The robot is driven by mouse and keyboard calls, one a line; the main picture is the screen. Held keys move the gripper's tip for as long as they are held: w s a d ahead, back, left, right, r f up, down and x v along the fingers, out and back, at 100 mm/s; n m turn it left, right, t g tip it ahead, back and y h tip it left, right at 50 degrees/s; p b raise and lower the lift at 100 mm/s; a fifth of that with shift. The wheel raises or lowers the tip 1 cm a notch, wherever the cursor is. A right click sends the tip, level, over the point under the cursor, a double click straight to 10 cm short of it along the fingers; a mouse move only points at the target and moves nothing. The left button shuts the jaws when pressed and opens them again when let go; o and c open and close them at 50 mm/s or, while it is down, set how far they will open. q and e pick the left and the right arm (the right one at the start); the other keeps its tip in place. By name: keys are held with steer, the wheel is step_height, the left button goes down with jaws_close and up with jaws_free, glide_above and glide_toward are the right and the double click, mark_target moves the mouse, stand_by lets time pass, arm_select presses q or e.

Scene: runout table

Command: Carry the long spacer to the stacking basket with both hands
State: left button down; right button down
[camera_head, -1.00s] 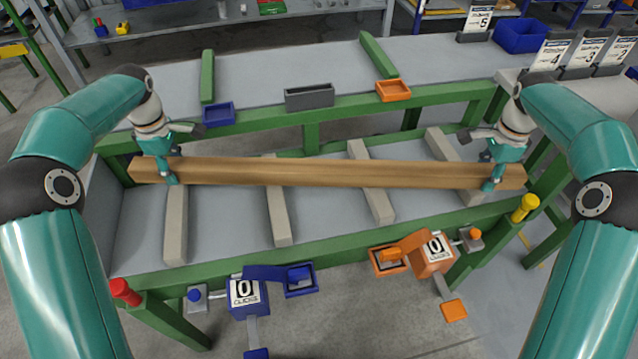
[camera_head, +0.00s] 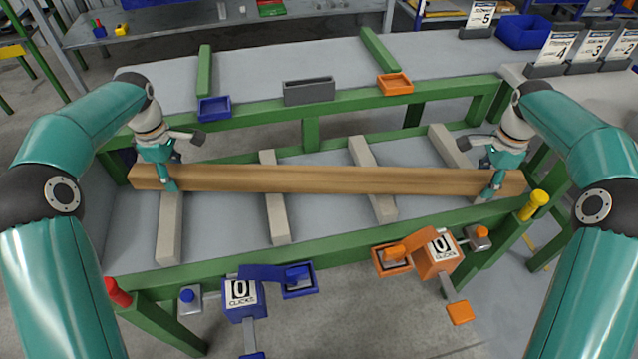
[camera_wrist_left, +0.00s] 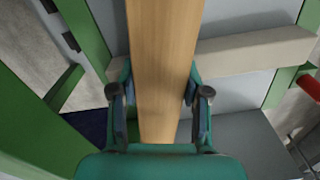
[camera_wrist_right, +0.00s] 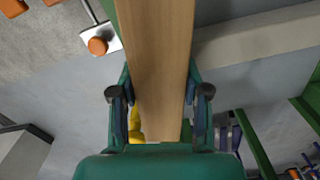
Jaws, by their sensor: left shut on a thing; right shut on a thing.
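The long spacer (camera_head: 325,180) is a long wooden beam, held roughly level across the green-framed table in the head view. My left gripper (camera_head: 170,183) is shut on it near its left end; the beam runs between the fingers in the left wrist view (camera_wrist_left: 160,60). My right gripper (camera_head: 489,189) is shut on it near its right end; the right wrist view shows the beam (camera_wrist_right: 155,60) between the fingers too. I cannot tell surely whether the beam touches the pale crossbars below. I cannot identify the stacking basket with certainty.
Several pale crossbars (camera_head: 276,215) lie beneath the beam. Blue (camera_head: 214,108), grey (camera_head: 309,92) and orange (camera_head: 394,83) trays sit along the back rail. Blue (camera_head: 242,300) and orange (camera_head: 437,257) click counters stand at the front, with a red knob (camera_head: 117,291) and a yellow knob (camera_head: 538,200) at the corners.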

arm_select(q)
steer(key=shift+f, duration=0.4)
arm_select(e)
steer(key=shift+f, duration=0.4)
arm_select(q)
steer(key=c, duration=1)
jaws_free()
steer(key=shift+f+b, duration=0.2)
steer(key=shift+b, duration=0.15)
arm_select(e)
steer(key=c, duration=1)
jaws_free()
steer(key=shift+f, duration=0.2)
arm_select(q)
steer(key=o, duration=0.5)
steer(key=shift+r, duration=0.15)
steer(key=shift+c, duration=0.2)
arm_select(e)
steer(key=o, duration=0.5)
steer(key=shift+r, duration=0.15)
steer(key=shift+c, duration=0.2)
arm_select(q)
steer(key=shift+r, duration=0.1)
